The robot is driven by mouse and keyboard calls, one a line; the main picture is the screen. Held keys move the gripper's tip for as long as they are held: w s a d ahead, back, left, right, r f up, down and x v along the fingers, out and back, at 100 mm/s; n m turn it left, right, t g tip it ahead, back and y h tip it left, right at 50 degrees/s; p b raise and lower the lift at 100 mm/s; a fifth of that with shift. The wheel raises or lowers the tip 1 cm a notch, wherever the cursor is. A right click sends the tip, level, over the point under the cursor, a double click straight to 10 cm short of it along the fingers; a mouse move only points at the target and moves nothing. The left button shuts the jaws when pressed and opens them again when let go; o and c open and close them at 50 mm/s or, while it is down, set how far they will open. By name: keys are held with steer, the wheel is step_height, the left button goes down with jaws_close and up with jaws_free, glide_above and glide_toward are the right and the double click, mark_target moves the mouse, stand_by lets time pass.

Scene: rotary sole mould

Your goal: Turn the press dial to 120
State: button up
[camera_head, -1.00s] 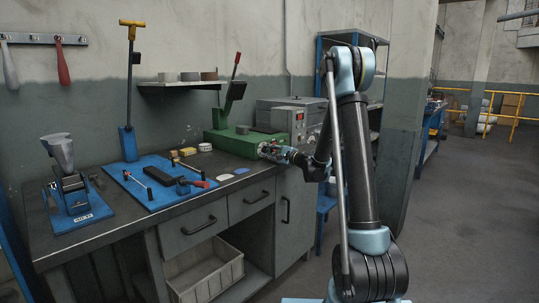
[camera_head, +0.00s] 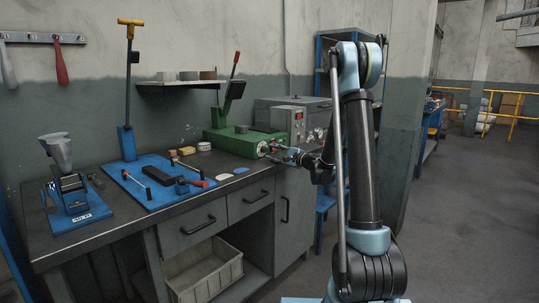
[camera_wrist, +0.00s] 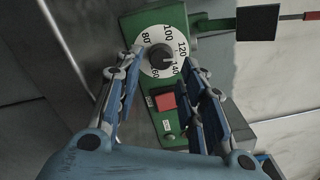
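The green press (camera_head: 225,140) stands at the back right of the bench. Its dial (camera_wrist: 149,70) is a white disc with a black knob (camera_wrist: 160,53) in the middle; the numbers 60, 80, 100, 120 and 140 show around it. The knob's small light mark seems to face the 120–140 side; the exact reading is hard to tell. My gripper (camera_wrist: 163,60) is open, with one finger on either side of the dial and clear space between them and the knob. In the head view my gripper (camera_head: 280,156) is just in front of the press's right end.
A red square button (camera_wrist: 166,101) sits below the dial on the green panel. A grey control box (camera_head: 290,115) stands behind the press. A blue tray (camera_head: 145,192) with tools and a blue stand with a grey funnel (camera_head: 60,155) are on the bench to the left.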

mark_target(266, 150)
steer(key=v, duration=0.7)
steer(key=shift+d, duration=0.3)
steer(key=shift+s, duration=0.1)
steer(key=s+d+m, duration=0.3)
steer(key=d+m, duration=0.1)
steer(key=m, duration=0.2)
steer(key=x, duration=1.7)
steer(key=shift+a, duration=0.1)
steer(key=shift+c, duration=0.4)
steer(key=c, duration=1)
